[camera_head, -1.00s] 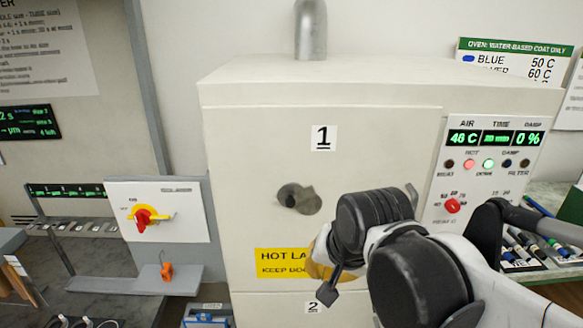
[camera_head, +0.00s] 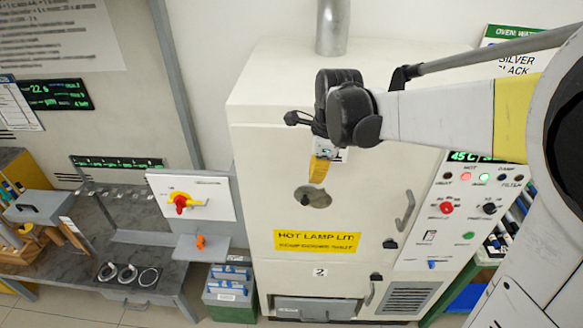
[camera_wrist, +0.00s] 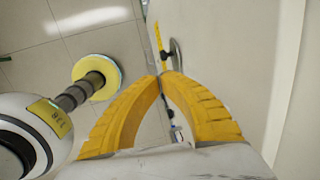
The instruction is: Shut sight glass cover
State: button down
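The sight glass cover (camera_head: 315,193) is a small grey disc on the front of the cream oven (camera_head: 270,150). A dark round spot or knob shows at its lower left. Whether the glass is fully covered I cannot tell. My gripper (camera_head: 318,178) is in front of the oven door, its yellow fingers pointing down just above the disc and overlapping its upper edge. Contact cannot be told. In the wrist view my gripper (camera_wrist: 160,77) has its two yellow fingertips together, with nothing visible between them. The cover cannot be made out there.
A door handle (camera_head: 404,218) stands out at the right, beside the control panel (camera_head: 465,205). A panel with a red and yellow switch (camera_head: 180,203) is on the left. The floor (camera_head: 120,315) in front is partly clear.

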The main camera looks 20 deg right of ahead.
aim_at(307, 199)
jog(key=x, duration=1.1)
jog(key=shift+b, duration=0.3)
jog(key=shift+d+f, duration=0.1)
